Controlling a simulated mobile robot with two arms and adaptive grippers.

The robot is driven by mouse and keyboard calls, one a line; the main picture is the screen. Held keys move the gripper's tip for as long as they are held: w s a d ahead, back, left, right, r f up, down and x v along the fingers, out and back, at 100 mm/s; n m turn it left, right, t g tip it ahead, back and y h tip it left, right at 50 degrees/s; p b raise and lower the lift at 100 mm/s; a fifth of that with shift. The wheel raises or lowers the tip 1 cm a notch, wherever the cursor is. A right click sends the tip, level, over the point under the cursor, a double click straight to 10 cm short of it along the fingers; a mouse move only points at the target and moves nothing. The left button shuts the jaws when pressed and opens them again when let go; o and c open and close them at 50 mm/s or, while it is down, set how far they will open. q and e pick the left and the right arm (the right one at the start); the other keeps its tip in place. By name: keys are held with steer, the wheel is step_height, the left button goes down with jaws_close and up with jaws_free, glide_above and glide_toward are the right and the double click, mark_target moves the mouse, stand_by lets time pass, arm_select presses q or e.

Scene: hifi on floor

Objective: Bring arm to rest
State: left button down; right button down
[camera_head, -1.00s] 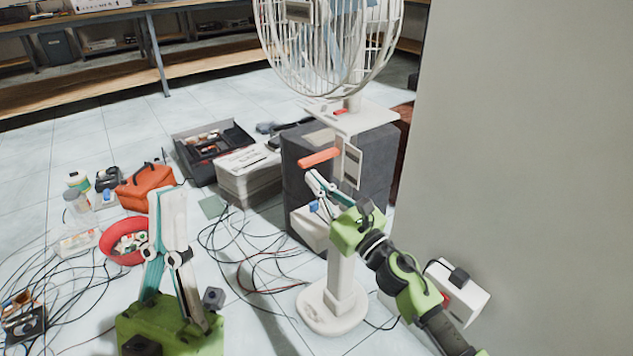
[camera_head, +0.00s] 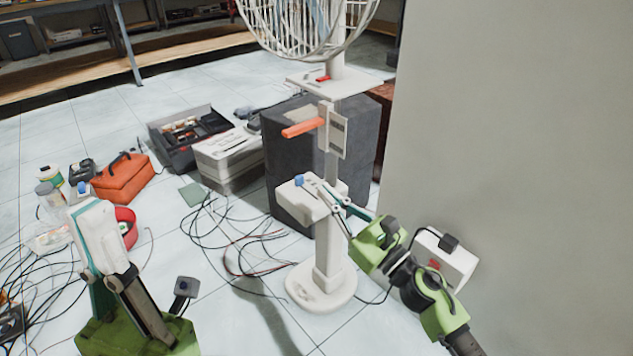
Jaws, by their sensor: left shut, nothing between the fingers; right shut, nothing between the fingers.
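My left gripper (camera_head: 88,212) is in the lower left, pointing up, with its fingers together and nothing between them. It hides part of the red bowl (camera_head: 126,228) behind it. My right gripper (camera_head: 303,180) reaches in from the lower right. Its fingers are together and empty, with their tips in front of the white box on the post of the white stand fan (camera_head: 330,255). I cannot tell whether the tips touch it. The orange handle (camera_head: 303,128) on the post is above the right fingertips and apart from them.
A dark grey speaker-like box (camera_head: 285,160) stands behind the fan. A grey wall (camera_head: 510,150) fills the right. Loose cables (camera_head: 225,240), an orange bag (camera_head: 124,180), an open black case (camera_head: 185,138) and a stack of white boxes (camera_head: 228,152) are on the tiled floor.

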steer(key=shift+s+d+f, duration=0.1)
steer(key=shift+s+d, duration=0.15)
steer(key=shift+s, duration=0.1)
